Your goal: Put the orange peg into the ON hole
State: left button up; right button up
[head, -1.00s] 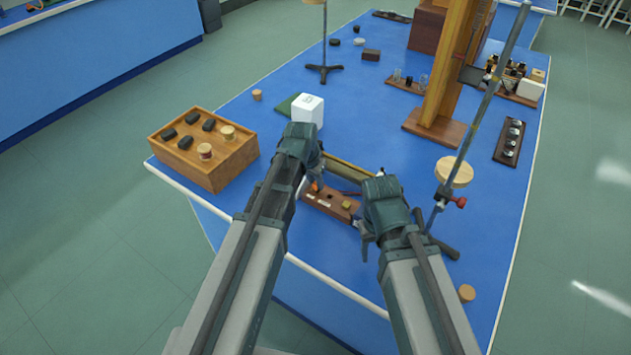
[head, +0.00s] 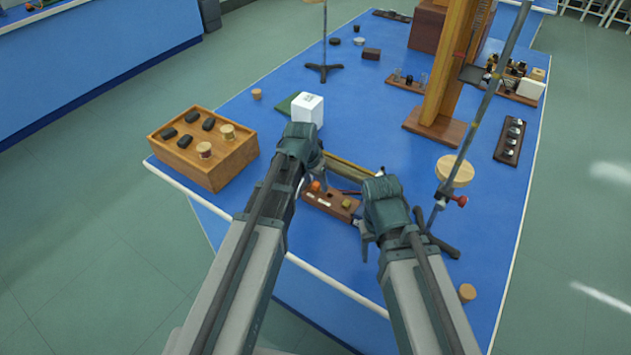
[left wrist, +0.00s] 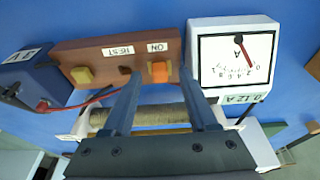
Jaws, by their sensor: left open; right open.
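The orange peg (head: 316,186) stands in the dark wooden block (head: 333,204). In the left wrist view, the orange peg (left wrist: 158,71) is upright at the ON label (left wrist: 157,47). How deep it sits cannot be told. Beside it are a dark empty hole (left wrist: 125,70) near the TEST label (left wrist: 117,51) and a yellow peg (left wrist: 82,75), which also shows in the head view (head: 346,203). My left gripper (head: 315,175) is open just above the orange peg, its fingers apart on either side in the wrist view (left wrist: 162,74). My right gripper (head: 362,230) is open and empty, right of the block.
A white ammeter (left wrist: 236,55) and a dark blue battery box (left wrist: 35,78) flank the block. A coil (left wrist: 140,117) lies close behind the fingers. A stand rod (head: 478,115) rises right of my right gripper. A wooden tray (head: 216,178) stands left on the blue table.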

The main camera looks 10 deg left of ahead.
pick_arm(q)
jog(key=p+v, duration=1.3)
jog(key=shift+r, duration=0.4)
jog(key=s+d+g+y, duration=0.1)
jog(key=s+d, duration=0.3)
jog(key=s, duration=0.4)
jog(key=s+d+g+y, duration=0.1)
jog(key=s+d, duration=0.3)
jog(key=s, duration=0.4)
jog(key=shift+f+n+g+y, duration=0.3)
jog(key=shift+f+g, duration=0.1)
jog(key=shift+g, duration=0.3)
